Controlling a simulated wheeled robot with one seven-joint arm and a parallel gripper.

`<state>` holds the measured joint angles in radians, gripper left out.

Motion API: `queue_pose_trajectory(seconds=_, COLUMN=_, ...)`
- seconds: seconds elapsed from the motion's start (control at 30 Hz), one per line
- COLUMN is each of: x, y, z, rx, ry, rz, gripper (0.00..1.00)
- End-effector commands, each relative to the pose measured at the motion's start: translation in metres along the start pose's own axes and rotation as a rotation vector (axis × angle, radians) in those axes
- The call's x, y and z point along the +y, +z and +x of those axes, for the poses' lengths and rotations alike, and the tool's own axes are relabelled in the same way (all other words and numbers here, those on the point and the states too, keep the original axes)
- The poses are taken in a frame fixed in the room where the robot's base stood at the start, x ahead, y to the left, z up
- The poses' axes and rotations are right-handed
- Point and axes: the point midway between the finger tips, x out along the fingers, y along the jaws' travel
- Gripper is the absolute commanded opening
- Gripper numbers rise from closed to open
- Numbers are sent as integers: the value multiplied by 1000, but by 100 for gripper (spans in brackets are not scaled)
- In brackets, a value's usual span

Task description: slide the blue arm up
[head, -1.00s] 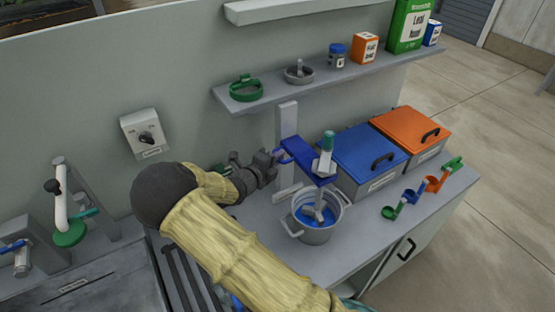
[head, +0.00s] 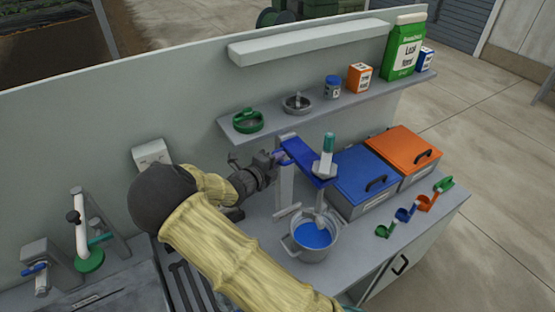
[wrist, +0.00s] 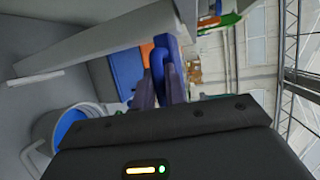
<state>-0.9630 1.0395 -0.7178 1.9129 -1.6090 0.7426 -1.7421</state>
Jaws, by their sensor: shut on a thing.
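The blue arm (head: 305,160) juts from an upright grey post (head: 287,185) on the bench. It carries a grey mixer with a green top (head: 328,142), whose shaft hangs over a pot of blue liquid (head: 312,238). The mixer's lower end is near the pot's rim; I cannot tell whether it still dips in. My gripper (head: 276,160) is shut on the blue arm at its left end, by the post. In the wrist view the blue arm (wrist: 172,50) runs up from between my fingers (wrist: 165,85). The exact contact is partly hidden.
A wall shelf (head: 320,107) with a green ring, jars and boxes is above and behind the arm. Blue (head: 358,165) and orange (head: 405,145) lidded bins stand to the right. Several coloured scoops (head: 405,213) lie at the bench's front right.

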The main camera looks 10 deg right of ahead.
Motion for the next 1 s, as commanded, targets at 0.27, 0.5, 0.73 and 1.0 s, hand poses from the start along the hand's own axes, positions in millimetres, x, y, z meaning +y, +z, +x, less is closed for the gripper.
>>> queue_pose_trajectory(seconds=0.27, x=-8, y=2, z=1, rx=-3, ry=-15, rz=8, gripper=34)
queue_pose_trajectory(seconds=0.5, x=-5, y=1, z=0, rx=-1, ry=-10, rz=5, gripper=34)
queue_pose_trajectory(seconds=0.73, x=-3, y=3, z=-12, rx=-5, ry=-8, rz=6, gripper=34)
queue_pose_trajectory(seconds=1.0, x=-1, y=1, z=-57, rx=-2, ry=-6, rz=7, gripper=34)
